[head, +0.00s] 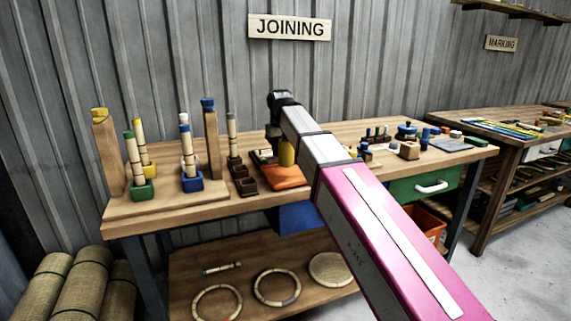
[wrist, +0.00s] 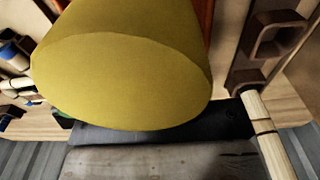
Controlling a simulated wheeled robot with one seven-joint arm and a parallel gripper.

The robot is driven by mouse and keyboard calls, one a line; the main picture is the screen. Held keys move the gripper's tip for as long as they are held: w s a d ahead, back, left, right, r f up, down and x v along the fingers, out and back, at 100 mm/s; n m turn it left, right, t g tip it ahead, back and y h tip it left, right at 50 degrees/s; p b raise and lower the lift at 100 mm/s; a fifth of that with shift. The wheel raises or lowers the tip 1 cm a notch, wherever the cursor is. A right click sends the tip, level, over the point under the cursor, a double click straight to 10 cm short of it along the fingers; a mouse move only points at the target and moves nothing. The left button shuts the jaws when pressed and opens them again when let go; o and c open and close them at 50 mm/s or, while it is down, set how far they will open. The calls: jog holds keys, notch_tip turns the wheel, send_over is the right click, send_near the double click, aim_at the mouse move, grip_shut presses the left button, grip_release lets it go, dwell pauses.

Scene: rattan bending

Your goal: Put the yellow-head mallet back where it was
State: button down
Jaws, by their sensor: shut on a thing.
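The yellow-head mallet (head: 286,153) is upright-looking over an orange pad (head: 285,178) on the workbench. Its large yellow head (wrist: 125,75) fills the upper left of the wrist view. My gripper (head: 274,130) points down at the bench's middle and is shut on the mallet. My own arm hides most of the fingers and the handle in the head view. I cannot tell whether the mallet touches the pad or hangs just above it.
Brown square holders (head: 243,180) stand close left of the pad; one holds a cane upright. A wooden stand (head: 150,204) with green and blue cups is farther left. Small tools and blocks (head: 408,147) crowd the right. The bench's front left strip is clear.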

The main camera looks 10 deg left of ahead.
aim_at(285, 171)
jog(key=shift+w+d+f, duration=0.65)
jog(key=shift+w+d, duration=0.05)
jog(key=shift+w, duration=0.1)
jog(key=shift+f, duration=2)
jog(key=shift+f, duration=0.15)
jog(key=c, duration=0.9)
grip_release()
notch_tip(285, 171, up, 12)
jog(key=shift+s+d+r, duration=0.1)
jog(key=shift+s+r, duration=0.05)
